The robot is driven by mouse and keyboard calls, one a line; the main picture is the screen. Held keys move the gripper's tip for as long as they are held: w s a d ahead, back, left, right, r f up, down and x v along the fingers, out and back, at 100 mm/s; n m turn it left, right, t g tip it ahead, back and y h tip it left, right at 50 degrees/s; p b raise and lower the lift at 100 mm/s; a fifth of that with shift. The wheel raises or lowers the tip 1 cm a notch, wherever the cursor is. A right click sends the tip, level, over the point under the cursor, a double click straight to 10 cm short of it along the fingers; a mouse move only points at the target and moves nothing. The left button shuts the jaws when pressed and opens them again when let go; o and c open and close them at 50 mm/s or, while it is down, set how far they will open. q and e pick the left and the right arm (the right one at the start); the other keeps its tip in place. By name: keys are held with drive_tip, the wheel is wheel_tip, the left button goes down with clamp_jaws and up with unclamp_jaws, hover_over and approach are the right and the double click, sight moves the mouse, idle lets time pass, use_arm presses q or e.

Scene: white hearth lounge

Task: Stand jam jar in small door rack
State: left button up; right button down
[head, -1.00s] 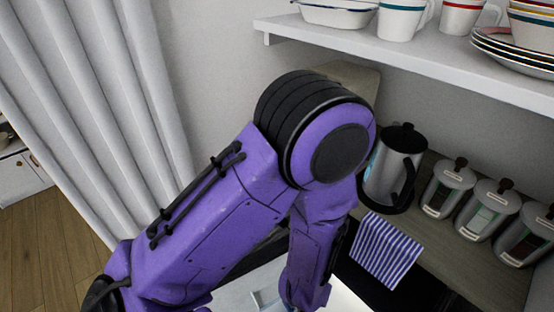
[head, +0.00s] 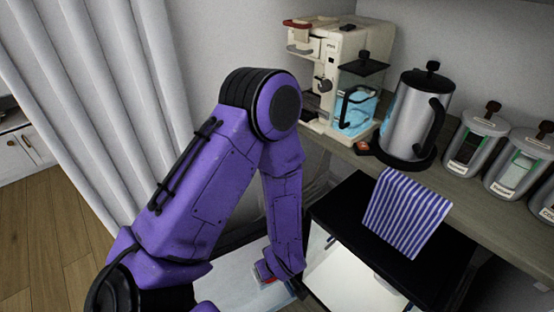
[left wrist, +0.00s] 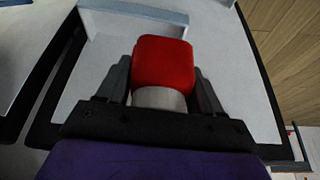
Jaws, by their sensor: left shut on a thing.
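The jam jar (left wrist: 163,62), with a red lid and a pale body below it, sits between the fingers of my left gripper (left wrist: 160,85) in the left wrist view. The gripper is shut on it. A pale door rack (left wrist: 135,14) with a raised rim lies just beyond the jar at the top of that view; the jar appears short of it, but the height between them is unclear. In the head view my left gripper (head: 268,279) is low over the open white fridge door (head: 232,272), with only a bit of red showing. My right gripper is out of view.
The black-topped fridge (head: 340,220) stands right of the door, with a striped towel (head: 408,212) on top. Behind are a coffee machine (head: 330,60), a kettle (head: 412,115) and several canisters (head: 478,145) on a counter. A white curtain (head: 90,110) hangs at left.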

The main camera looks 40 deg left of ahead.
use_arm(q)
drive_tip(key=w+f, duration=0.1)
drive_tip(key=f, duration=0.1)
drive_tip(key=w+a+f+b, duration=0.1)
drive_tip(key=w+f, duration=0.1)
drive_tip(key=w+a+f, duration=0.1)
drive_tip(key=w, duration=0.1)
drive_tip(key=shift+a+f, duration=0.15)
drive_tip(key=shift+f, duration=0.25)
wheel_tip(320, 180, down, 4)
drive_tip(key=shift+w+a+r+b, duration=0.1)
drive_tip(key=shift+w+r+b, duration=0.1)
drive_tip(key=shift+b, duration=0.65)
drive_tip(key=shift+r, duration=0.1)
drive_tip(key=o, duration=1.2)
